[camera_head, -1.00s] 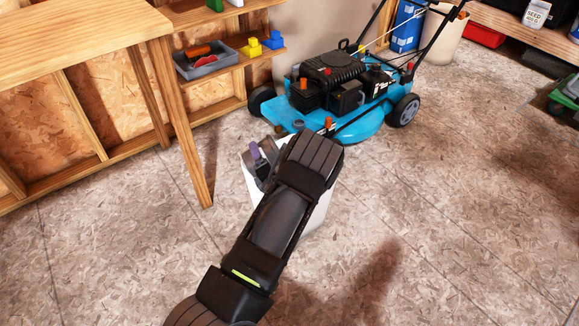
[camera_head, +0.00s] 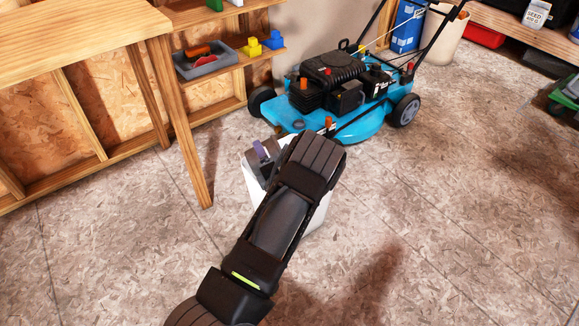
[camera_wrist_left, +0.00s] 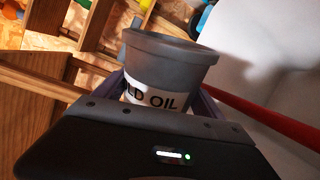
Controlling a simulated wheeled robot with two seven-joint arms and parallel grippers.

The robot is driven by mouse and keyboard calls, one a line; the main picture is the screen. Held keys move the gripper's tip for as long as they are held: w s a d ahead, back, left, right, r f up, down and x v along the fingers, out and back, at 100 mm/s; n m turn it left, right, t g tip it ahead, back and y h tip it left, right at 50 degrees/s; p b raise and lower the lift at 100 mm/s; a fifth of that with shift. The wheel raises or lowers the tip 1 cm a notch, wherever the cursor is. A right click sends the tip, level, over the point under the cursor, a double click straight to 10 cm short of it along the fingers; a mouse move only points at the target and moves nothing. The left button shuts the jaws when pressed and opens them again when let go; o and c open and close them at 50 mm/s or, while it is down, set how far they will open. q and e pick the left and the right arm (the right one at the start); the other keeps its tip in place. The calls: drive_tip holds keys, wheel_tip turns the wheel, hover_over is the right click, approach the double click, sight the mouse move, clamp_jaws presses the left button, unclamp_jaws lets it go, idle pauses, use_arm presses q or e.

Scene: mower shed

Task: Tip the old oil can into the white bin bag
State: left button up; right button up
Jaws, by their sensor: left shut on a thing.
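The white bin bag (camera_head: 319,208) stands on the floor in front of the mower, partly hidden behind my left arm. My left gripper (camera_head: 264,157) is at the bag's top, its purple finger showing beside the wrist. In the left wrist view, the grey old oil can (camera_wrist_left: 171,65) with a white label reading "LD OIL" sits between the fingers, and the gripper is shut on it. The bag's white surface (camera_wrist_left: 265,45) fills the right of that view, close to the can. In the head view the can is hard to tell from the gripper. My right gripper is not in view.
A blue mower (camera_head: 335,90) stands just behind the bag. A wooden table (camera_head: 75,40) is at the left, with a shelf holding a grey tray (camera_head: 205,63) behind it. A red strip (camera_wrist_left: 258,112) crosses the wrist view.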

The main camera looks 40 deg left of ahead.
sight(277, 147)
use_arm(q)
drive_tip(key=shift+w+d+f+m+b, duration=0.1)
drive_tip(key=shift+w+d+m+b, duration=0.2)
drive_tip(key=shift+w+m, duration=0.2)
drive_tip(key=shift+w+d+r+m+p, duration=0.1)
drive_tip(key=shift+w+r+m+p, duration=0.1)
drive_tip(key=shift+r+m+p, duration=0.4)
idle(0.6)
drive_tip(key=shift+w+d+r+m+g+p, duration=0.2)
drive_tip(key=shift+w+r+m+g+p, duration=0.15)
drive_tip(key=shift+m+p, duration=0.5)
idle(0.5)
drive_tip(key=shift+w+d+r+m+y+p, duration=0.3)
drive_tip(key=shift+w+r+m+p, duration=0.1)
drive_tip(key=shift+m, duration=0.45)
idle(0.8)
drive_tip(key=shift+w+d+r+m+g, duration=0.2)
drive_tip(key=shift+w+m, duration=0.1)
drive_tip(key=shift+m, duration=0.2)
drive_tip(key=shift+w+d+r+m+g, duration=0.15)
drive_tip(key=shift+w+m, duration=0.1)
drive_tip(key=shift+m, duration=0.25)
idle(0.8)
